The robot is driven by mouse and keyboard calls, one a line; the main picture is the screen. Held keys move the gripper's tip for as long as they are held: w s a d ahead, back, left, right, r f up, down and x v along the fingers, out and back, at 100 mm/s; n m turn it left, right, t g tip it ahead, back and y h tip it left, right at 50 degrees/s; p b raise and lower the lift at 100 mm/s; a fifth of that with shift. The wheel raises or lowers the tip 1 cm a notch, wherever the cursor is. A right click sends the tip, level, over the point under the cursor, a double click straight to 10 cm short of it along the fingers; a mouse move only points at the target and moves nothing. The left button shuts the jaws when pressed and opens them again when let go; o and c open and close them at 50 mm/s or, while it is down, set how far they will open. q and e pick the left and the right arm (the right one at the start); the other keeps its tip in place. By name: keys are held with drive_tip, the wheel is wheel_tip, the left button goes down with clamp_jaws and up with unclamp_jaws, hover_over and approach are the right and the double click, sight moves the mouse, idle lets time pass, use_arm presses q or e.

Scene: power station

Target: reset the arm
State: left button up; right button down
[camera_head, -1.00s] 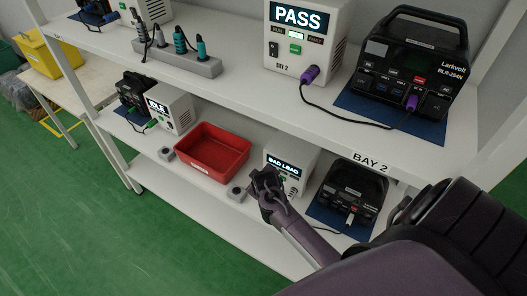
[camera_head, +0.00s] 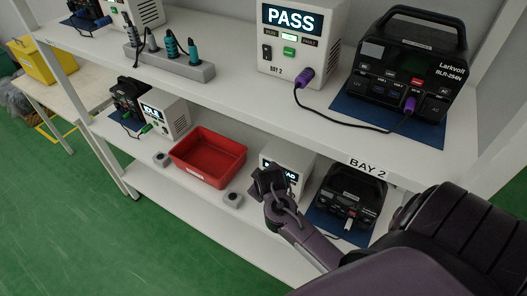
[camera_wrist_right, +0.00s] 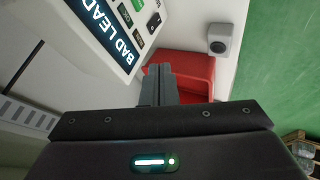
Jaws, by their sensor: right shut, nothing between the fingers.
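My right arm comes in from the lower right in the head view. My right gripper (camera_head: 262,182) is in front of the lower shelf's tester (camera_head: 284,163) and hides part of its screen. In the right wrist view the gripper's fingers (camera_wrist_right: 158,84) are together with nothing between them. That view shows the tester (camera_wrist_right: 100,30) with "BAD LEAD" on its screen, and the red bin (camera_wrist_right: 190,72) beyond the fingertips. My left gripper is not in view.
A red bin (camera_head: 208,157) and small grey button boxes (camera_head: 232,200) lie on the lower shelf. A black power unit (camera_head: 348,198) stands right of the tester. Above, the upper shelf holds a "PASS" tester (camera_head: 300,40), a Larkvolt unit (camera_head: 410,75) and a socket strip (camera_head: 170,62).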

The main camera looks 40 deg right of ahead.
drive_tip(key=s+a+r+m+g+y, duration=0.1)
drive_tip(key=s+a+r+g+y, duration=0.1)
drive_tip(key=s+a+r, duration=0.4)
drive_tip(key=s+a+r+g+y, duration=0.1)
drive_tip(key=s+a+r+y, duration=0.15)
drive_tip(key=s+a, duration=0.7)
wheel_tip(320, 180, down, 33)
drive_tip(key=s+d+g+b, duration=0.2)
drive_tip(key=s+b, duration=0.1)
drive_tip(key=s+d+f+b, duration=0.1)
drive_tip(key=s+d+f, duration=0.1)
drive_tip(key=s+f, duration=0.7)
drive_tip(key=s+d+f+b, duration=0.1)
drive_tip(key=s+f+b, duration=0.1)
drive_tip(key=s+f, duration=0.8)
drive_tip(key=shift+s+d+f+g+h, duration=0.2)
drive_tip(key=shift+d+f+g+h, duration=0.2)
drive_tip(key=shift+f, duration=0.4)
